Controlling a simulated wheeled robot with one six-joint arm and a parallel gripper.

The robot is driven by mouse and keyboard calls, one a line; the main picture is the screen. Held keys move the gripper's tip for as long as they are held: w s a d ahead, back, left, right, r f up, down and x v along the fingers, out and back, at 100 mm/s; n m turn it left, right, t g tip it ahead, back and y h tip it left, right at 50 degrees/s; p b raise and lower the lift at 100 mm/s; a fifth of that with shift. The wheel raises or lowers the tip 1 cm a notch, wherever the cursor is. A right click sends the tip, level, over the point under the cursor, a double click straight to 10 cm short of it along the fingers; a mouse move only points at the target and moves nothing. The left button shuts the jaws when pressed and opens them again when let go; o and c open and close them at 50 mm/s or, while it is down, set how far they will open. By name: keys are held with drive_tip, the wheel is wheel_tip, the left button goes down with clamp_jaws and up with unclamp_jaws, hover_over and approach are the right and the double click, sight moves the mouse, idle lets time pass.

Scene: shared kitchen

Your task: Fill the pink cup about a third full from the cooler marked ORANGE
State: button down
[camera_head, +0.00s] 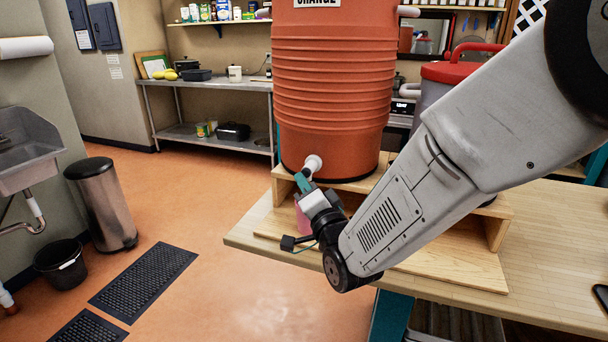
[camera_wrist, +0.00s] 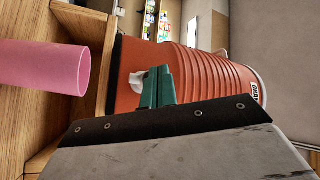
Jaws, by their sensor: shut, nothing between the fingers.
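The orange cooler (camera_head: 330,90) stands on a wooden stand; its label is partly cut off at the top, and it also shows in the wrist view (camera_wrist: 205,75). Its white spigot (camera_head: 314,163) is at the lower front, also in the wrist view (camera_wrist: 137,82). The pink cup (camera_wrist: 40,66) stands upright below the spigot; in the head view my gripper hides most of it. I cannot see inside the cup. My gripper (camera_head: 302,180), with teal fingers (camera_wrist: 156,86), is shut and empty right at the spigot. I cannot tell whether it touches. No stream is visible.
The wooden stand (camera_head: 440,262) sits on a wooden table (camera_head: 550,240). A second, red-lidded cooler (camera_head: 452,72) stands to the right, partly behind my arm. A bin (camera_head: 102,203), a black bucket (camera_head: 62,265) and floor mats (camera_head: 145,280) are at left. The floor between is clear.

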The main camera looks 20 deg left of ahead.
drive_tip(key=shift+s, duration=0.25)
drive_tip(key=s, duration=0.5)
drive_tip(key=shift+a, duration=0.2)
idle(0.4)
